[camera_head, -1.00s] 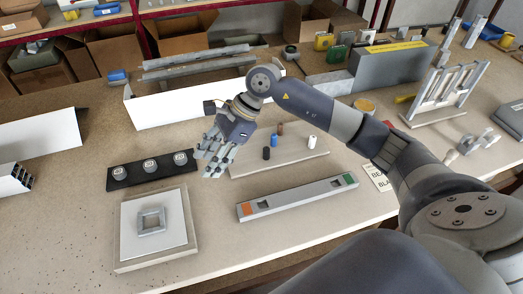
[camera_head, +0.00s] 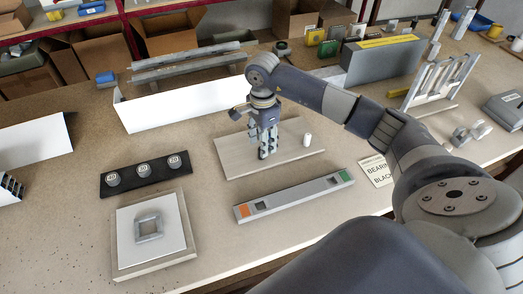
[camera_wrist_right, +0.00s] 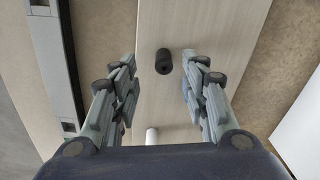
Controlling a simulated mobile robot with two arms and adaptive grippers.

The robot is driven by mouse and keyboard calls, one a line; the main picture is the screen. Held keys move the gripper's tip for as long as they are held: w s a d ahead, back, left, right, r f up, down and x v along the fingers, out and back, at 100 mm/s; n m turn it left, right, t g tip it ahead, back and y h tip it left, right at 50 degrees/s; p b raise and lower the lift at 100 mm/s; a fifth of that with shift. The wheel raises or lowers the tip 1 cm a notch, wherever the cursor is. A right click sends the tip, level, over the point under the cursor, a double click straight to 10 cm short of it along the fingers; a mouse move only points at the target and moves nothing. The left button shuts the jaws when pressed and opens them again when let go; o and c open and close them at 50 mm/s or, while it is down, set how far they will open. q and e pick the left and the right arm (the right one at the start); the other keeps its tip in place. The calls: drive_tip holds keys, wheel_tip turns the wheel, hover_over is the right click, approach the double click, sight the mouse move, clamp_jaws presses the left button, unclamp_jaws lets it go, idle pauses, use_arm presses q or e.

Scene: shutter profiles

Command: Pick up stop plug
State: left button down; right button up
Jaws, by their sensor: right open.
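My right gripper (camera_head: 266,150) points down over the pale board (camera_head: 232,165), open, its two fingers spread. In the right wrist view my right gripper (camera_wrist_right: 160,58) has a black plug (camera_wrist_right: 163,62) in the gap between its fingertips, with clear space on both sides, not gripped. A white plug (camera_head: 307,140) stands on the board to the right of the gripper. It also shows in the wrist view (camera_wrist_right: 152,135), partly hidden by the gripper body. The blue and brown plugs are hidden in the head view now. My left gripper is not in view.
A grey bar (camera_head: 295,197) with orange and green ends lies in front of the board. A black strip (camera_head: 146,175) with several round knobs and a white plate (camera_head: 125,240) with a square frame lie left. A white channel (camera_head: 185,108) stands behind.

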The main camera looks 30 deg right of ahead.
wheel_tip(320, 180, down, 4)
drive_tip(key=shift+w+r+p, duration=0.15)
drive_tip(key=shift+r+p, duration=0.05)
drive_tip(key=shift+p, duration=0.6)
drive_tip(key=shift+f, duration=0.4)
drive_tip(key=shift+c, duration=0.2)
drive_tip(key=c, duration=0.9)
drive_tip(key=shift+o, duration=0.2)
drive_tip(key=shift+w+r, duration=0.1)
